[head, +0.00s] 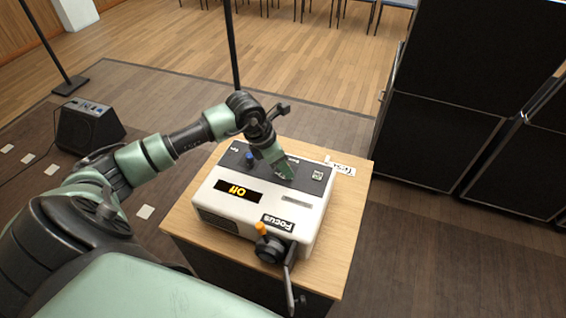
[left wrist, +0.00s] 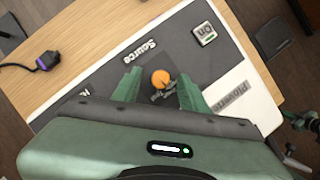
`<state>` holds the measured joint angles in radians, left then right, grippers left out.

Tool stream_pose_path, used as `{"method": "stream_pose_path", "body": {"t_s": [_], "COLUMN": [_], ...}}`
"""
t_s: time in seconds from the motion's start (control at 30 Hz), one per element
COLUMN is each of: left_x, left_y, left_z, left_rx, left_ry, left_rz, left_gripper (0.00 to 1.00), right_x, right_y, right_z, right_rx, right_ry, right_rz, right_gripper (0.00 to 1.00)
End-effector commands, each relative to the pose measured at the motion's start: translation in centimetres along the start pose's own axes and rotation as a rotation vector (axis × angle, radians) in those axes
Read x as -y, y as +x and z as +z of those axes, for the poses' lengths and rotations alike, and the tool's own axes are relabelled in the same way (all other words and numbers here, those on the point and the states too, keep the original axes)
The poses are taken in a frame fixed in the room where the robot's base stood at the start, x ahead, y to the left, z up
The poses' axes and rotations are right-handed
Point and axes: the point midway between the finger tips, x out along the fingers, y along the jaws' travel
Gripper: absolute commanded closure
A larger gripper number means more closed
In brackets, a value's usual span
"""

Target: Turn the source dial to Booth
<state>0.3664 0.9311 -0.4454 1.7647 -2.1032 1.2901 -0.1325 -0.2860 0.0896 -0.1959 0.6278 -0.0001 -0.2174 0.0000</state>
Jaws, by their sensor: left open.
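The white box-shaped device (head: 225,216) stands on a wooden stand, with a dark panel on top. The left wrist view shows an orange-topped dial (left wrist: 160,79) below the label "Source" (left wrist: 140,52). My left gripper (left wrist: 160,90) is open, with one finger on each side of the dial; contact is not clear. In the head view my left gripper (head: 284,174) is down at the panel and hides the dial. Another label (left wrist: 232,97) lies right of the dial, upside down and hard to read. I cannot make out "Booth" or the dial's setting.
A blue knob (head: 249,157) is on the panel. Dark cases (head: 440,130) stand at right.

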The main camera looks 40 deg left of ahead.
Motion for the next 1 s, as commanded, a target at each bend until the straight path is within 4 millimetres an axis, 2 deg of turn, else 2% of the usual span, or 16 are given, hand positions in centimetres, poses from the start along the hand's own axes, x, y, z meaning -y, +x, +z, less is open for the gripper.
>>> {"method": "stream_pose_path", "body": {"t_s": [0.03, 0.1, 0.17, 0.33, 0.57, 1.0], "left_x": [0.0, 0.0, 0.0, 0.0, 0.1, 0.2], "left_y": [0.0, 0.0, 0.0, 0.0, 0.1, 0.2], "left_z": [0.0, 0.0, 0.0, 0.0, 0.0, 0.1], "left_rx": [0.0, 0.0, 0.0, 0.001, 0.002, 0.007], "left_ry": [0.0, 0.0, 0.0, -0.002, -0.048, -0.348], "left_rz": [0.0, 0.0, 0.0, 0.0, 0.02, 0.146], "left_gripper": [0.65, 0.85, 1.0, 1.0, 1.0, 1.0], "right_x": [0.1, 0.2, 0.4, 1.1, 2.0, 1.3], "right_y": [0.0, 0.0, -0.1, -0.1, 0.4, 3.1], "right_z": [0.3, 0.8, 1.2, 2.1, 1.9, 1.8], "right_rx": [0.004, 0.011, 0.017, 0.031, 0.028, 0.022], "right_ry": [0.0, 0.0, 0.001, 0.002, 0.002, -0.002], "right_rz": [-0.001, -0.002, -0.005, -0.013, -0.024, -0.015], "right_gripper": [1.0, 1.0, 1.0, 1.0, 1.0, 1.0]}}
